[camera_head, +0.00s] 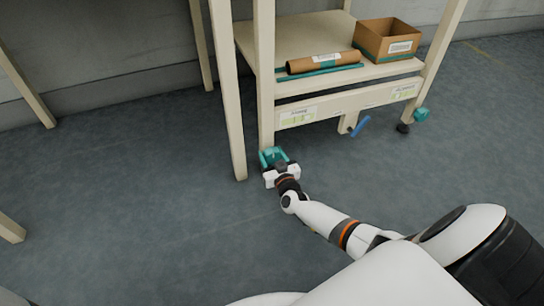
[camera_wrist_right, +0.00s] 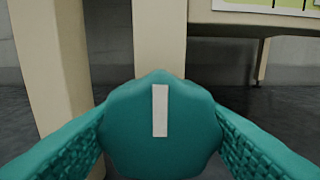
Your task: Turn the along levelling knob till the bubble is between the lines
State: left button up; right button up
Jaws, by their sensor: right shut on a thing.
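The teal levelling knob (camera_wrist_right: 125,130) fills the middle of the right wrist view, with its white pointer stripe (camera_wrist_right: 160,110) about upright. It is at the foot of the near left leg (camera_head: 266,90) of the cream bench. My right gripper (camera_head: 273,157) reaches down to this foot. Its textured teal fingers (camera_wrist_right: 160,140) are on both sides of the knob, shut on it. A second teal knob (camera_head: 422,115) is at the right leg. Yellow-green panels (camera_head: 298,116) (camera_head: 404,92) show on the front rail, but any bubble is too small to make out. My left gripper is out of view.
The bench's lower shelf (camera_head: 290,35) holds a brown roll (camera_head: 324,62) and an open cardboard box (camera_head: 388,40). A blue lever (camera_head: 360,126) hangs under the rail. A black foot or caster (camera_head: 403,128) stands by the right leg.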

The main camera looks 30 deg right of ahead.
jog(key=m, duration=0.3)
jog(key=shift+f+m, duration=0.1)
jog(key=shift+m, duration=0.2)
jog(key=m, duration=0.4)
jog(key=shift+m, duration=0.3)
dwell(0.5)
jog(key=o, duration=0.9)
jog(key=shift+o, duration=0.2)
jog(key=shift+s, duration=0.1)
